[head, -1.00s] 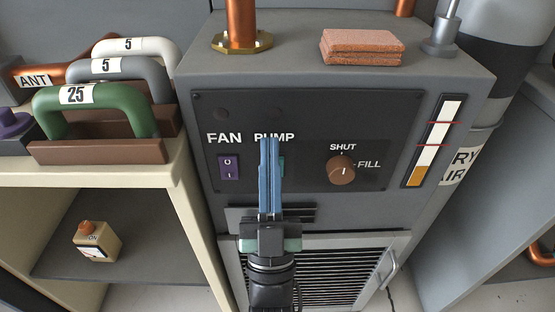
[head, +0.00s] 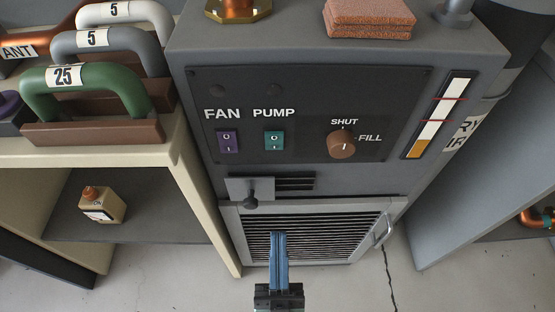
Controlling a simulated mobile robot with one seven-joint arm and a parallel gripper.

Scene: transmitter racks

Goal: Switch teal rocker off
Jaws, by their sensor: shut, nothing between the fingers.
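The teal rocker (head: 274,141) sits under the PUMP label on the dark panel of the grey cabinet, marked O at its top and I at its bottom. It is fully visible in the head view; which end is pressed in is too small to tell. My gripper (head: 278,236) is shut and empty, its blue fingers together. It shows below the rocker, in front of the slatted grille, clear of the panel.
A purple rocker (head: 227,142) marked FAN is left of the teal one. A brown knob (head: 341,144) is to the right. A black lever knob (head: 251,202) sticks out below the panel. Handled blocks (head: 92,132) stand on the left shelf. Floor is open in front.

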